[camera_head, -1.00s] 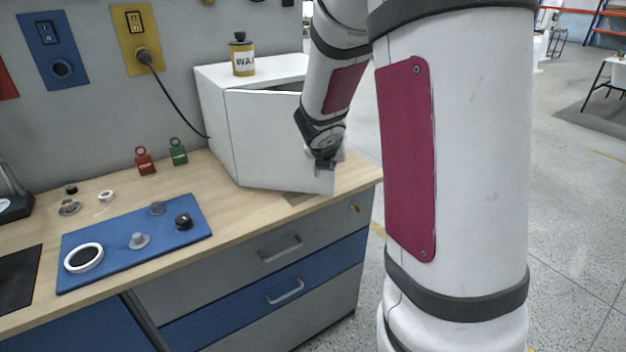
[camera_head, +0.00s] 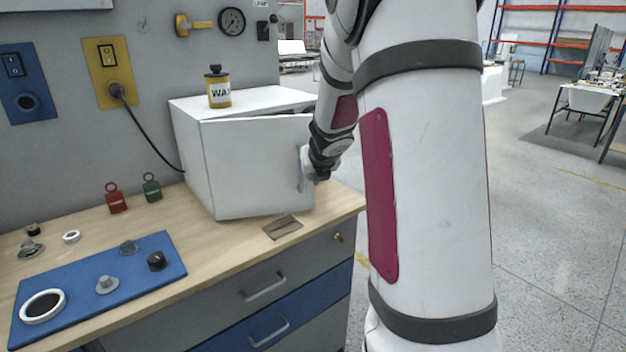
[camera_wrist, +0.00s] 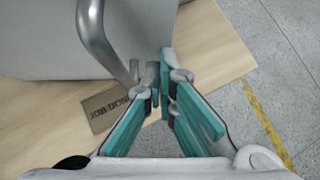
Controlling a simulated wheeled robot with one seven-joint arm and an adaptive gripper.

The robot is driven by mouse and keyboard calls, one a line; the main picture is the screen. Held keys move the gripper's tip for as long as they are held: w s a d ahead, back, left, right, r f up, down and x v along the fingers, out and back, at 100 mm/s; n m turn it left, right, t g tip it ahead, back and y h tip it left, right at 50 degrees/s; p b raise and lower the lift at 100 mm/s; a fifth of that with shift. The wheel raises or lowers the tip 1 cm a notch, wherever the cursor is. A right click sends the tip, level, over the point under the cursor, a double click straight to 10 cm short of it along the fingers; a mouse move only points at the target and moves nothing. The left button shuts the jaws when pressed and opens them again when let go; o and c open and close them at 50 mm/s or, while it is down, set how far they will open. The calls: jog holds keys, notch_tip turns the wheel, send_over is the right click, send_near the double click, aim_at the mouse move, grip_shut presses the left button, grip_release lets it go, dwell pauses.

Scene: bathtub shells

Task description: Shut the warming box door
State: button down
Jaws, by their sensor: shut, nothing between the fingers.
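The warming box (camera_head: 188,150) is a white cabinet on the wooden bench. Its white door (camera_head: 255,165) stands slightly ajar, with a dark gap along its top edge. A grey upright bar handle (camera_head: 300,169) is on the door's right side; it also shows in the wrist view (camera_wrist: 97,35). My gripper (camera_head: 318,176) is at the door's right edge, next to the handle. In the wrist view my gripper (camera_wrist: 163,75) has its teal-padded fingers together at the tips, with nothing between them. The fingertips are close to the handle's lower end; whether they touch it I cannot tell.
A yellow wax tin (camera_head: 219,88) stands on the box. A flat plate (camera_head: 283,228) lies on the bench before the door. Red (camera_head: 116,199) and green (camera_head: 152,188) tags stand left of the box. Open floor lies right.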

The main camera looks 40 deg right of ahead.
jog(key=w+d+n+t+y+p, duration=0.1)
jog(key=w+d+n+y, duration=0.3)
jog(key=w, duration=0.8)
jog(key=shift+d+n+p, duration=0.35)
jog(key=shift+d+n, duration=0.5)
jog(key=shift+n, duration=0.05)
jog(key=shift+w+r, duration=0.15)
jog(key=shift+a, duration=0.1)
